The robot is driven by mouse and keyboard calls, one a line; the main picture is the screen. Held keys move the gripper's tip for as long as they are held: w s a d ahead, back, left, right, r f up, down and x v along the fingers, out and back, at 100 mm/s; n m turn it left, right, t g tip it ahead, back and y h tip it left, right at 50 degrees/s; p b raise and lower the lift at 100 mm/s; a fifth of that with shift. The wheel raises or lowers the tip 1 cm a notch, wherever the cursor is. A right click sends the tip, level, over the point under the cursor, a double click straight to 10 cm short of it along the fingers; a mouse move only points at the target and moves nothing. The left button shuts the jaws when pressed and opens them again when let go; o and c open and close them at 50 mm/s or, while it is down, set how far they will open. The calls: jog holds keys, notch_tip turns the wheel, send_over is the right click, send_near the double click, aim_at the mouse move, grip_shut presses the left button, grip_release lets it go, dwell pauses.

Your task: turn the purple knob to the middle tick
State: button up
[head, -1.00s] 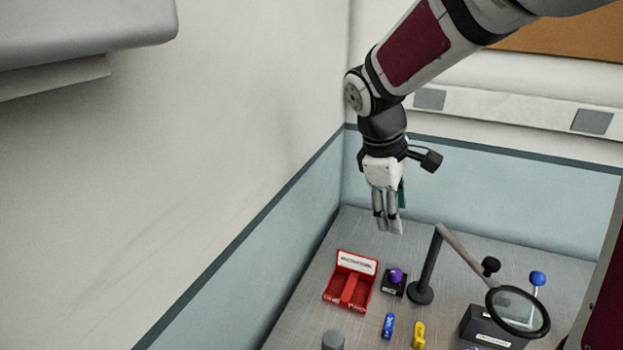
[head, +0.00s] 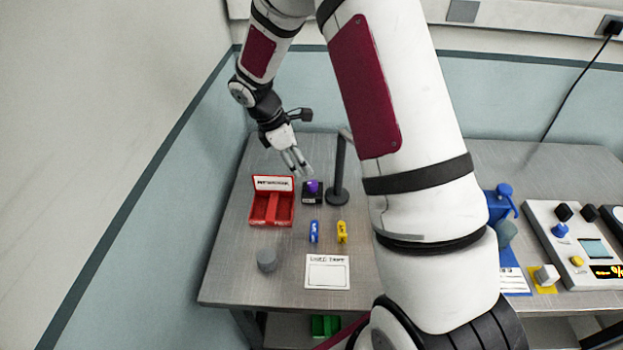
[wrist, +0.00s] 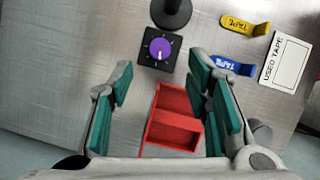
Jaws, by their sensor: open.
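The purple knob (head: 312,187) sits on a small black base (head: 312,199) on the table, just right of a red tray. In the wrist view the purple knob (wrist: 160,48) shows from above on its black plate, with pale ticks around it and a light pointer mark on top. My gripper (head: 298,168) is above the table, just up and left of the knob. In the wrist view its teal-padded fingers (wrist: 165,95) are spread apart with nothing between them at their tips; the knob lies beyond them. Which tick the pointer meets is too small to tell.
The red tray (head: 287,212) stands left of the knob. A dark post on a round base (head: 338,197) stands close on the right. Blue tape (head: 314,231), yellow tape (head: 342,232), a grey cylinder (head: 267,260) and a USED TAPE card (head: 327,284) lie nearer.

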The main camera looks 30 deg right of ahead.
aim_at(312, 183)
jog(key=p+x, duration=0.1)
jog(key=x, duration=0.6)
jog(key=shift+d+f, duration=0.1)
jog(key=shift+f, duration=0.25)
grip_shut()
